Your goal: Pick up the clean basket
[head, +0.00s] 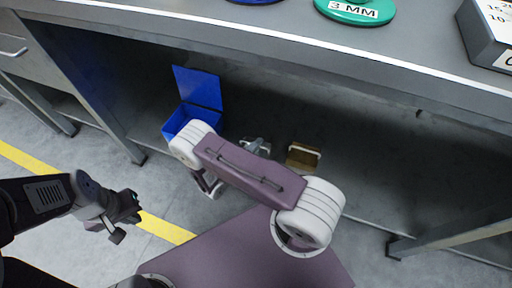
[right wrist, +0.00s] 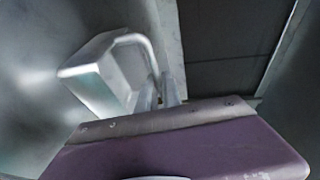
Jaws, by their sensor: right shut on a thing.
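A pale metal basket (right wrist: 103,78) with a bent rod handle (right wrist: 140,38) shows tilted in the right wrist view. My right gripper (right wrist: 160,92) is shut on its handle, at the lower end near the fingers. In the head view my right arm reaches under the bench and hides most of that gripper. A small grey shape (head: 256,146) shows just past the arm; I cannot tell whether it is the basket or part of the gripper. My left gripper (head: 125,212) is at the lower left, away from the bench; its fingers are too dark and small to read.
A blue bin (head: 198,92) with a raised lid stands under the bench at left. A small brown box-like thing (head: 302,156) lies right of the grey shape. The bench top (head: 270,35) overhangs, with metal legs at both sides. A yellow line (head: 165,229) crosses the floor.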

